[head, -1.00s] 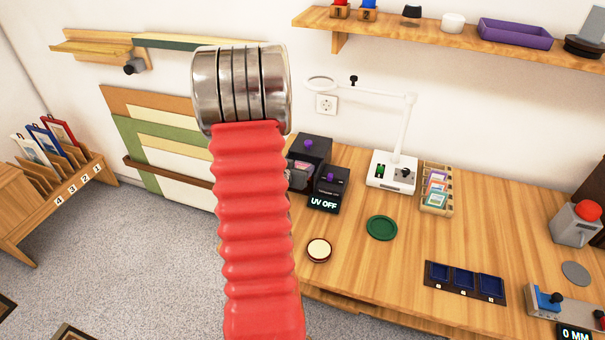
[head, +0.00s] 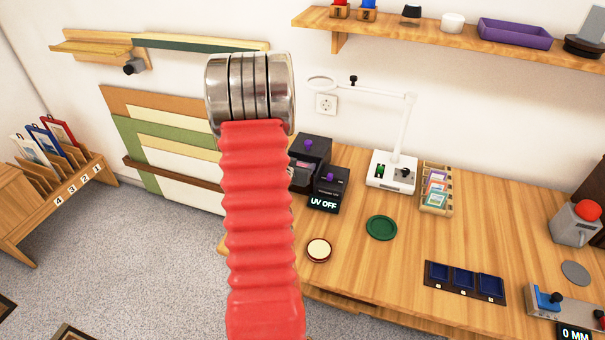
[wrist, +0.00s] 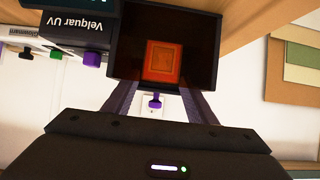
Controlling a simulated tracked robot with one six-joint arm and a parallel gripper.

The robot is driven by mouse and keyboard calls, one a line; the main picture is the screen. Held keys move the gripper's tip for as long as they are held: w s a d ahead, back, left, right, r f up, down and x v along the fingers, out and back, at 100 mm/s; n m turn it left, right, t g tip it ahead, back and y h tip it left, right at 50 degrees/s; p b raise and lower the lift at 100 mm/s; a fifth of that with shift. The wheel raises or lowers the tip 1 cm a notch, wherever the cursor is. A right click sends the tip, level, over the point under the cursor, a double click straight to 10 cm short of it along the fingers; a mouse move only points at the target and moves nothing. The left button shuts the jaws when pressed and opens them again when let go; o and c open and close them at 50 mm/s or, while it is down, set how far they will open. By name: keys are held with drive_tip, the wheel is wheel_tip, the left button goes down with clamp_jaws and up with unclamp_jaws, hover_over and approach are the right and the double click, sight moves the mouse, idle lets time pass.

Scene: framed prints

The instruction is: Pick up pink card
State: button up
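My gripper (wrist: 157,90) shows in the wrist view with its two dark fingers apart and nothing held between them. The fingertips are close to the dark UV viewing box (wrist: 209,50), overlapping its lower edge in the picture. A card (wrist: 164,58) with a rectangular border shows inside the box's window, tinted orange, so its true colour cannot be told. In the head view, a wooden card rack (head: 450,190) holds several small framed cards; which one is pink is too small to tell. My red arm hides the gripper in the head view.
The UV box (head: 315,150) and its "UV OFF" unit (head: 328,188) stand at the bench's back left, beside a white magnifier lamp (head: 391,170). A green disc (head: 381,228), cream disc (head: 319,250) and blue-celled tray (head: 465,281) lie in front. Bare bench lies between them.

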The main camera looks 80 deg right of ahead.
drive_tip(key=c, duration=1)
drive_tip(key=shift+r, duration=0.1)
drive_tip(key=shift+r, duration=4.95)
